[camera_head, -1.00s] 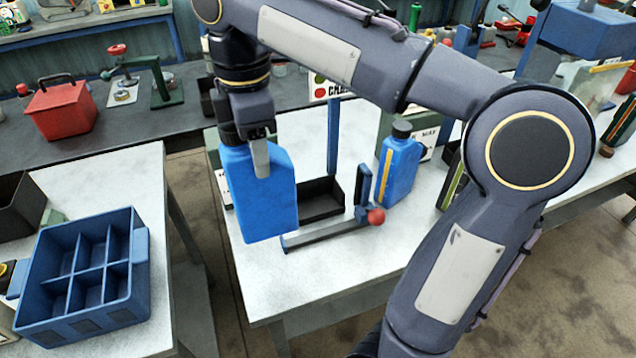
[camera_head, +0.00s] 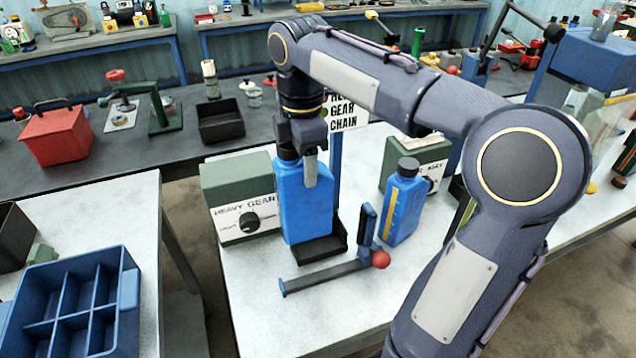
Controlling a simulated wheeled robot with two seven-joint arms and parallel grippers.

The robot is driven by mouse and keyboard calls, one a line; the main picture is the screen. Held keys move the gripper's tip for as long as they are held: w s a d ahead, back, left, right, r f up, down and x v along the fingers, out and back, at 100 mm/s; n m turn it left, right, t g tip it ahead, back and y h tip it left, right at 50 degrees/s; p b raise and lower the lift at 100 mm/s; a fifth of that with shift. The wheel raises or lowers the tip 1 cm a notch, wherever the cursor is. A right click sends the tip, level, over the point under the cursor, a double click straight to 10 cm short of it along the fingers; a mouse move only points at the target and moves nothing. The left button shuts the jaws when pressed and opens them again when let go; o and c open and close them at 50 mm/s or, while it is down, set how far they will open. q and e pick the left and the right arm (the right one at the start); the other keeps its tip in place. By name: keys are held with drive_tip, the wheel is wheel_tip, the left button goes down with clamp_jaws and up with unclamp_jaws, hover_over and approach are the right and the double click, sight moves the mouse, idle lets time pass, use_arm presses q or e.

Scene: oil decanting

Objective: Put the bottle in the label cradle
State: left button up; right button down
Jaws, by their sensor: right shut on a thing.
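The blue bottle (camera_head: 306,208) with a dark cap is upright in my right gripper (camera_head: 310,170). One finger shows across its upper front; the other is hidden. The bottle stands over or in the black tray of the label cradle (camera_head: 325,250), covering most of it. I cannot tell whether its base rests on the tray floor. The cradle has a blue post behind the bottle, a dark bar in front and a lever with a red knob (camera_head: 380,259). My left gripper is not in view.
A second blue bottle (camera_head: 404,205) with a yellow stripe stands right of the cradle. A green "HEAVY GEAR" box (camera_head: 238,190) stands close on the left, another green box (camera_head: 430,155) behind right. A blue divided crate (camera_head: 128,330) is at lower left. The table front is clear.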

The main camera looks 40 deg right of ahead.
drive_tip(key=shift+w+d+f, duration=0.15)
drive_tip(key=shift+d+f, duration=0.5)
drive_tip(key=shift+f, duration=0.65)
drive_tip(key=shift+w+d+f, duration=0.2)
drive_tip(key=shift+d+f, duration=0.45)
drive_tip(key=shift+f, duration=0.7)
drive_tip(key=shift+w+d+f, duration=0.15)
drive_tip(key=shift+d+f, duration=0.5)
drive_tip(key=shift+f, duration=0.75)
drive_tip(key=c, duration=0.6)
unclamp_jaws()
drive_tip(key=shift+f, duration=0.1)
wheel_tip(320, 180, up, 12)
drive_tip(key=shift+r+p, duration=0.15)
drive_tip(key=shift+p, duration=0.35)
drive_tip(key=s+a+f+m+t+y, duration=0.3)
drive_tip(key=s+a+f+m+t, duration=0.2)
drive_tip(key=s+a+f+m, duration=0.8)
drive_tip(key=s+f+m, duration=0.2)
drive_tip(key=s+m, duration=0.1)
drive_tip(key=s, duration=0.1)
drive_tip(key=shift+a+t+y, duration=0.3)
drive_tip(key=shift+y, duration=0.1)
drive_tip(key=shift+s+f, duration=0.1)
